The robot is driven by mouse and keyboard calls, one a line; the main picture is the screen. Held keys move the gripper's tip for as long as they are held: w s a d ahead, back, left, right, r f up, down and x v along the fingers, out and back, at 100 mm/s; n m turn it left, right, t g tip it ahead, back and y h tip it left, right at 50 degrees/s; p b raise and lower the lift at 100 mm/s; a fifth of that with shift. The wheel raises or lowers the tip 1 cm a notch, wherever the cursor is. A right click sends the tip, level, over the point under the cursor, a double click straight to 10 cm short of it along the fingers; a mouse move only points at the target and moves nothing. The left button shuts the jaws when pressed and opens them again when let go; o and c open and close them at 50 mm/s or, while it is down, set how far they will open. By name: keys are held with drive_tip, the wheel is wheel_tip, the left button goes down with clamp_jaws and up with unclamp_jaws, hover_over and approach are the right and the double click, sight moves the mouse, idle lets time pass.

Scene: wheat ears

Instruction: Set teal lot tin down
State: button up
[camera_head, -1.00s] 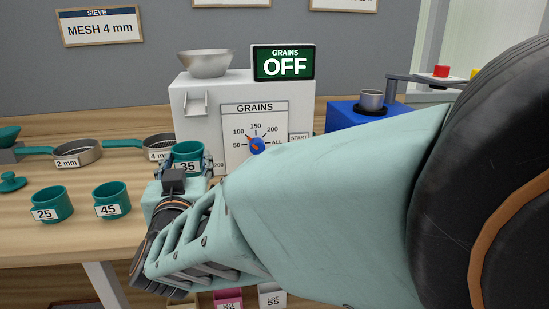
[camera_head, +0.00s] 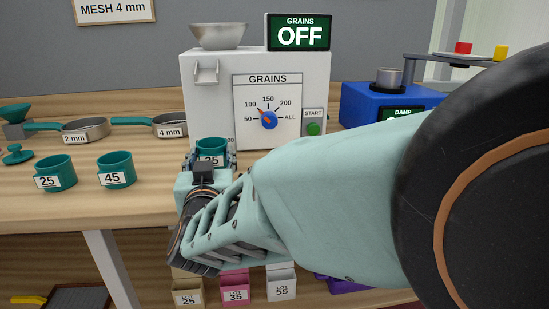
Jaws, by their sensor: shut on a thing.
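A teal lot tin (camera_head: 211,145) with a white number label, partly covered, stands upright in my gripper (camera_head: 213,159). My gripper is shut on it, with a finger showing at each side. The tin is in front of the lower left of the white grain counter (camera_head: 210,110). The gripper hides its lower part, so I cannot tell whether it touches the bench. Two more teal tins, labelled 25 (camera_head: 55,173) and 45 (camera_head: 117,170), stand on the bench to the left.
The wooden bench (camera_head: 80,213) has free room around the two left tins. Sieves marked 2 mm (camera_head: 86,131) and 4 mm (camera_head: 170,125) lie behind. A blue machine (camera_head: 365,105) stands right. Lot bins, including a pink one (camera_head: 235,285), sit below the bench.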

drive_tip(key=shift+f, duration=0.1)
drive_tip(key=o, duration=1.3)
